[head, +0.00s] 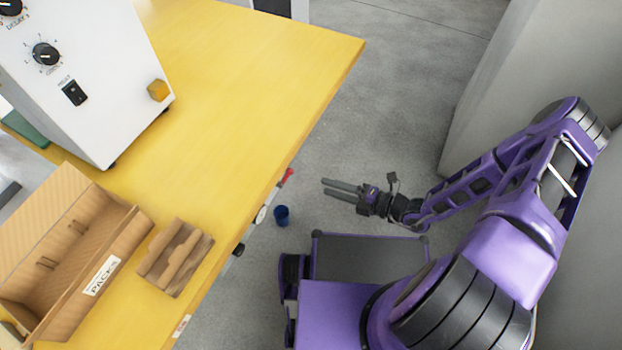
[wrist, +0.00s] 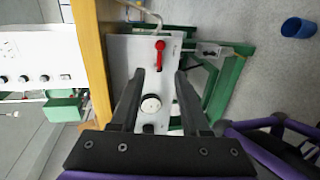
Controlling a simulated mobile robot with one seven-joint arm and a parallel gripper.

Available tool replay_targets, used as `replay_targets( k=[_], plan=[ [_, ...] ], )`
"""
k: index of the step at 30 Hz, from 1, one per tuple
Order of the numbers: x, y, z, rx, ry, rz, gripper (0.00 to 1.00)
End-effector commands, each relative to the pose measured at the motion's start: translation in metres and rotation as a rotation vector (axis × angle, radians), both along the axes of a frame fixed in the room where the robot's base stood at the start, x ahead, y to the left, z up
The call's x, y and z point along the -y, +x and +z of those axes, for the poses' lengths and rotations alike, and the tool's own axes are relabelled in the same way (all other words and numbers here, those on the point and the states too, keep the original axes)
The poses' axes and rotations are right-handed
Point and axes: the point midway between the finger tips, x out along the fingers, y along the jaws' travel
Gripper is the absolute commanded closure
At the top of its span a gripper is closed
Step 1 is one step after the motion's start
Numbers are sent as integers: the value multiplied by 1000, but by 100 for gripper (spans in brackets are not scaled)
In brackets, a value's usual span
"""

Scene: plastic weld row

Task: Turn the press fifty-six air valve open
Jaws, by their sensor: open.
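The air valve's red lever (wrist: 161,56) is on a white panel (wrist: 122,60) at the table's side. In the wrist view the lever lies along the picture's vertical, running down from its pivot toward the gap between my fingers. In the head view only a bit of the red lever (head: 287,175) shows past the table edge. My gripper (wrist: 159,74) is open and empty, its fingers pointing toward the panel. In the head view my gripper (head: 324,187) is apart from the lever, to its right. Whether the lever has a label cannot be read.
A round gauge (wrist: 151,104) and a black knob sit on the same panel. A green frame (wrist: 226,88) stands beside it. A blue bin (head: 281,215) is on the floor. The yellow table (head: 235,75) carries a white machine (head: 110,90) and cardboard boxes.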

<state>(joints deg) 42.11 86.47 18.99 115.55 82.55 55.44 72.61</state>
Motion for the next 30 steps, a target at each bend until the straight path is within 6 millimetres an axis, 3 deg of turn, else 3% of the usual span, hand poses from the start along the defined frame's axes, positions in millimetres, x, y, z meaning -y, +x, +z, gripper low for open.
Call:
replay_targets(
  k=[3, 10, 30],
  plan=[
    [24, -9, 6, 1, -2, -3, 54],
    [49, -20, 11, 1, 0, -1, 54],
    [54, -22, 11, 1, -4, 3, 54]
  ],
)
